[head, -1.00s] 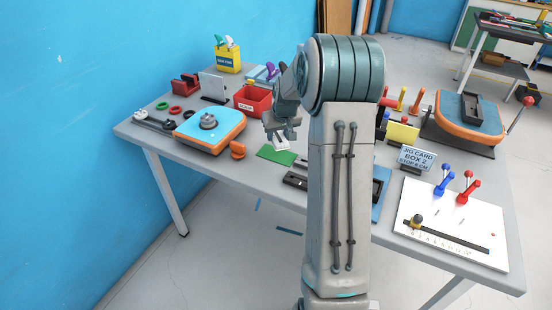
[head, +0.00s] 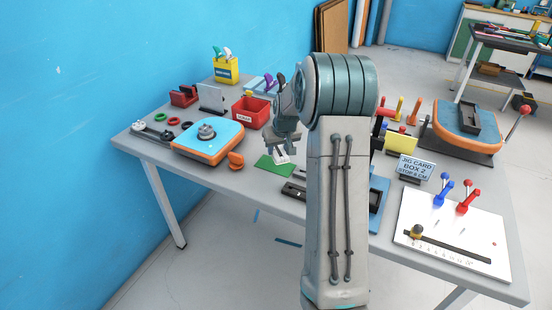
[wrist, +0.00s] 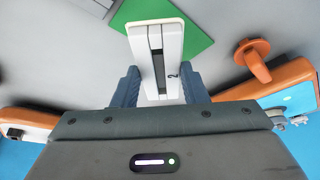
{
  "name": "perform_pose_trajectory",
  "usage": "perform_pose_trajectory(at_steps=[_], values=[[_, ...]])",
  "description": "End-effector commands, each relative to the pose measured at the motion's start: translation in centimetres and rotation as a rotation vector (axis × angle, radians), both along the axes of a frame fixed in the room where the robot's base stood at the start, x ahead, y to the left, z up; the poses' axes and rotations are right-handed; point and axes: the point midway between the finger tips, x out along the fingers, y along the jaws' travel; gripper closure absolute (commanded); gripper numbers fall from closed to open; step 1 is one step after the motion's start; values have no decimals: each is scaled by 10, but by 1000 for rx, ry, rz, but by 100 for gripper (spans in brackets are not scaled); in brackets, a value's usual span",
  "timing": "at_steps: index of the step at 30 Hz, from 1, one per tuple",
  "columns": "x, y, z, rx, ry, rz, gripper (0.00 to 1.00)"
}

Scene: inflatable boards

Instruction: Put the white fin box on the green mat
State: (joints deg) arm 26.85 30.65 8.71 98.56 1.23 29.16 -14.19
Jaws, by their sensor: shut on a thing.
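The white fin box (wrist: 171,47) has a dark slot along its middle and a "2" on its side. My gripper (wrist: 155,88) is shut on it, with one finger on each side in the wrist view. The green mat (wrist: 199,40) lies flat on the table beyond and partly under the box in that view. In the head view my gripper (head: 283,150) holds the fin box (head: 282,157) low over the far right part of the green mat (head: 274,168). I cannot tell whether the box touches the mat.
A dark slotted piece (head: 294,190) lies in front. My arm hides part of the table to the right.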

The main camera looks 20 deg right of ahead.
Motion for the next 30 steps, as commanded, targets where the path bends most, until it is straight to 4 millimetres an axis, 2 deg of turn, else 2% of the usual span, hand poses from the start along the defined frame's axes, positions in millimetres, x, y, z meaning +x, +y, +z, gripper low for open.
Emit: perform_pose_trajectory(at_steps=[5,13,25,26,27,28,30], values=[[-2,10,-9,0,1,-1,84],[-2,10,-43,0,2,-1,84],[-1,10,-51,-1,-2,0,84],[-1,10,-50,-1,-1,0,55],[-1,10,-49,-1,-1,0,44],[-1,10,-49,-1,-1,0,39],[-1,10,-49,-1,-1,-1,39]])
